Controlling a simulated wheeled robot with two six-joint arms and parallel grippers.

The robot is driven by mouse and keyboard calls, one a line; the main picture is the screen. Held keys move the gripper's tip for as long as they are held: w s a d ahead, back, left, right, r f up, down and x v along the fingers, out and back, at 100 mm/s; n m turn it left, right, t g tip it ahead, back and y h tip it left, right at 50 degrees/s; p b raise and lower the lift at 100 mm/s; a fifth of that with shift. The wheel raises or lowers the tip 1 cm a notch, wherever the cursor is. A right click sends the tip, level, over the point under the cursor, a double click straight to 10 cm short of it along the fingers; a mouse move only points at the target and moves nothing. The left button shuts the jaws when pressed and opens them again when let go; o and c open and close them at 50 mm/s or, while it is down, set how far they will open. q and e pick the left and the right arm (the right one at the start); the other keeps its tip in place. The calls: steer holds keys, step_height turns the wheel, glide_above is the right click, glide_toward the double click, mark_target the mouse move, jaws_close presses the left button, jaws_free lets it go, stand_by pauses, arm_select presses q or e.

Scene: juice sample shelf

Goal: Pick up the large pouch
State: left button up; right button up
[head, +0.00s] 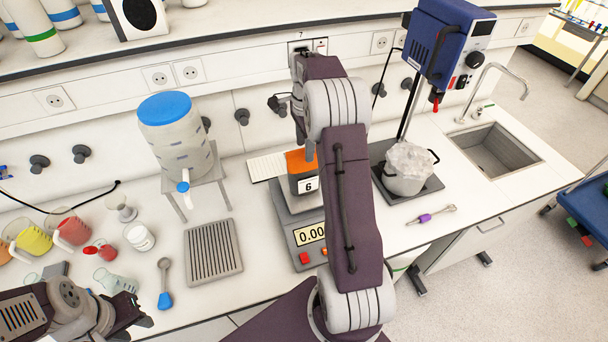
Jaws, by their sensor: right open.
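An orange-and-dark pack with a white "6" label (303,172) stands upright on the balance (306,232); it is the most pouch-like thing I see, but I cannot be sure it is the large pouch. My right arm reaches across the balance and hides part of it and of the pack's right side. My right gripper (307,148) is open, just above or at the pack's top edge; its fingertips are mostly hidden by the arm, so contact is unclear. My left gripper (138,316) is low at the left front, away from the pack; its jaws are unclear.
A blue-lidded dispenser (176,135) on a stand is left of the balance. A slotted tray (213,252), a blue-tipped spoon (164,284) and glassware lie further left. A pot (407,182) under a stirrer (447,45), and a sink (492,150), are at right.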

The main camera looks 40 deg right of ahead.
mark_target(305, 170)
step_height(305, 170, down, 5)
steer(key=shift+f+p, duration=0.1)
steer(key=shift+p, duration=0.75)
steer(key=shift+w+f, duration=0.1)
steer(key=shift+f, duration=0.1)
jaws_close()
stand_by(1.2)
